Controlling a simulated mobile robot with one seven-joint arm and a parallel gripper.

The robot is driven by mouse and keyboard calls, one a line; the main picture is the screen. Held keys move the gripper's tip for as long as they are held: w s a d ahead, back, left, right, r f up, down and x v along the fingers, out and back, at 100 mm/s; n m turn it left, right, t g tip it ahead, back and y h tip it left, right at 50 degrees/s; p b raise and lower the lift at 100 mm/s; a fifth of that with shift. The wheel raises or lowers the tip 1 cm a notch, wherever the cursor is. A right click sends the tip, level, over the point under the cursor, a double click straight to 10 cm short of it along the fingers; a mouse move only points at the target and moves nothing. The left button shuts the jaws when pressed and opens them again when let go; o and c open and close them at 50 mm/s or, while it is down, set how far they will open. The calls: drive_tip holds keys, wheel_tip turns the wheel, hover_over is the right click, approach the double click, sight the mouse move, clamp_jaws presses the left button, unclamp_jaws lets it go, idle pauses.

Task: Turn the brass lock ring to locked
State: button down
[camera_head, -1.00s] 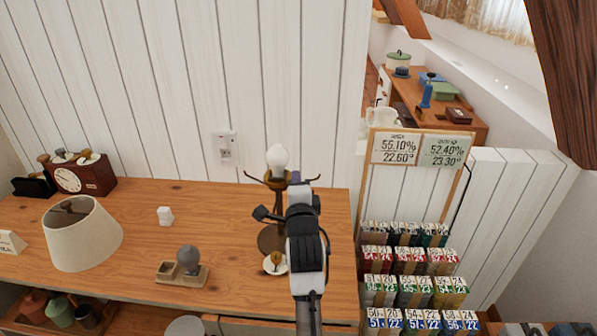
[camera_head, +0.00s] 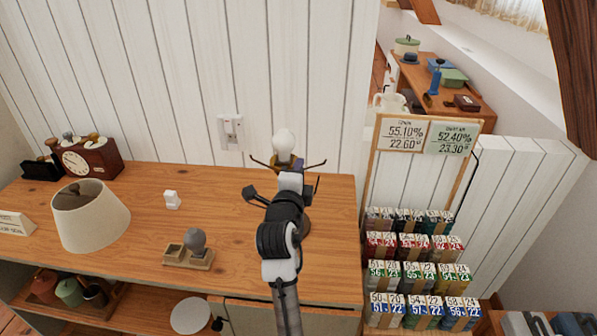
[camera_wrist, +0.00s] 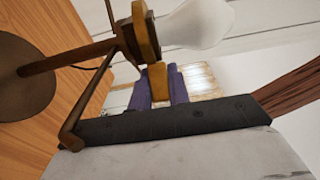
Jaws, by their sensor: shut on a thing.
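The brass lock ring (camera_wrist: 146,32) sits around the lamp's socket, just below the white bulb (camera_wrist: 198,22). Its brass tab (camera_wrist: 158,82) sticks out between the two purple fingertips of my gripper (camera_wrist: 160,88), which is shut on it. In the head view the lamp's bulb (camera_head: 284,142) stands upright above the brass ring (camera_head: 284,167), and my gripper (camera_head: 293,168) reaches it from the front. My arm hides much of the lamp's stem and base there. The brown round base (camera_wrist: 22,78) shows in the wrist view. I cannot read any lock marking.
Thin dark arms (camera_head: 315,164) spread from the lamp around the ring. The lampshade (camera_head: 90,215), a small tray with a grey knob (camera_head: 195,240) and a clock (camera_head: 90,158) stand left on the wooden top. A rack of boxes (camera_head: 410,245) stands right.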

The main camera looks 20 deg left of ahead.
drive_tip(key=c, duration=1.3)
unclamp_jaws()
drive_tip(key=shift+s, duration=0.1)
drive_tip(key=shift+s+f, duration=0.1)
drive_tip(key=shift+s, duration=0.25)
drive_tip(key=s+d+p, duration=0.1)
drive_tip(key=s, duration=0.3)
drive_tip(key=s+p, duration=0.2)
drive_tip(key=s, duration=0.2)
drive_tip(key=s+d+p, duration=0.1)
drive_tip(key=s, duration=0.3)
drive_tip(key=shift+s+d+p, duration=0.3)
drive_tip(key=shift+d+p, duration=0.05)
